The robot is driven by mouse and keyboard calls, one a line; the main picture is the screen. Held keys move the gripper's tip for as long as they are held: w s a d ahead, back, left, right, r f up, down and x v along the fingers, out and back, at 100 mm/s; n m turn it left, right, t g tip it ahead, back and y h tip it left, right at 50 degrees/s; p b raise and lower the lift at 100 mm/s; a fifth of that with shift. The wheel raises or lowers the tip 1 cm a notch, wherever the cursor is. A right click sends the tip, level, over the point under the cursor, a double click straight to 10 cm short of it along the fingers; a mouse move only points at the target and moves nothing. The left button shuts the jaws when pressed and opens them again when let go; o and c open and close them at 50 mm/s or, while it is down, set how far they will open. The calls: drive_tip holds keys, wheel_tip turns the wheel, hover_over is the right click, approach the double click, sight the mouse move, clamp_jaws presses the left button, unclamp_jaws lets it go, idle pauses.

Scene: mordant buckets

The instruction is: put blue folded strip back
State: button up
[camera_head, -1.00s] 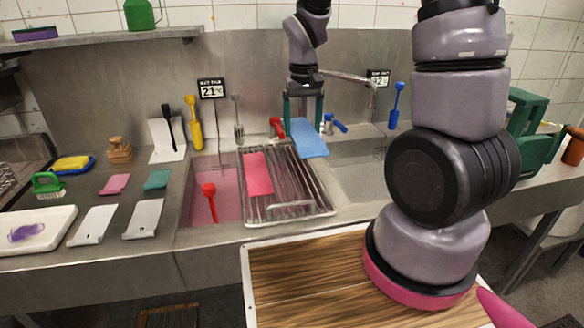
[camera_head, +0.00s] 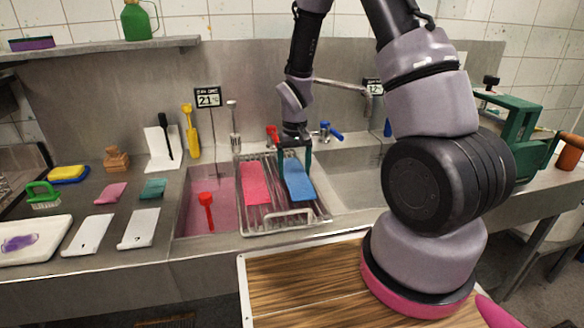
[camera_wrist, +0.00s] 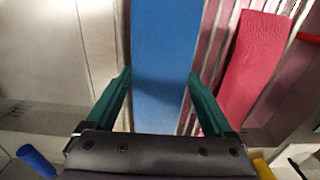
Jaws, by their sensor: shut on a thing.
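The blue folded strip (camera_head: 298,182) is on or just above the right part of the wire rack (camera_head: 290,221), beside the pink strip (camera_head: 255,184). It lies roughly parallel to the pink strip. My gripper (camera_head: 295,160) is at the strip's far end, with its green fingers pointing down. In the wrist view the fingers (camera_wrist: 160,76) are on either side of the blue strip (camera_wrist: 166,40) and shut on it. The pink strip (camera_wrist: 255,65) shows to the right there. I cannot tell whether the blue strip's whole length touches the rack bars.
The rack spans the sink, with a pink bath and red ladle (camera_head: 206,205) to its left and an empty basin (camera_head: 355,182) to its right. A red tap handle (camera_head: 272,133) and blue tap handle (camera_head: 331,134) stand close behind. A wooden board (camera_head: 300,280) is in front.

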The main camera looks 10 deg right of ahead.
sight(292, 168)
drive_tip(key=w, duration=0.3)
drive_tip(key=shift+w+f, duration=0.2)
drive_tip(key=shift+f, duration=0.4)
drive_tip(key=shift+f, duration=0.1)
drive_tip(key=o, duration=1.1)
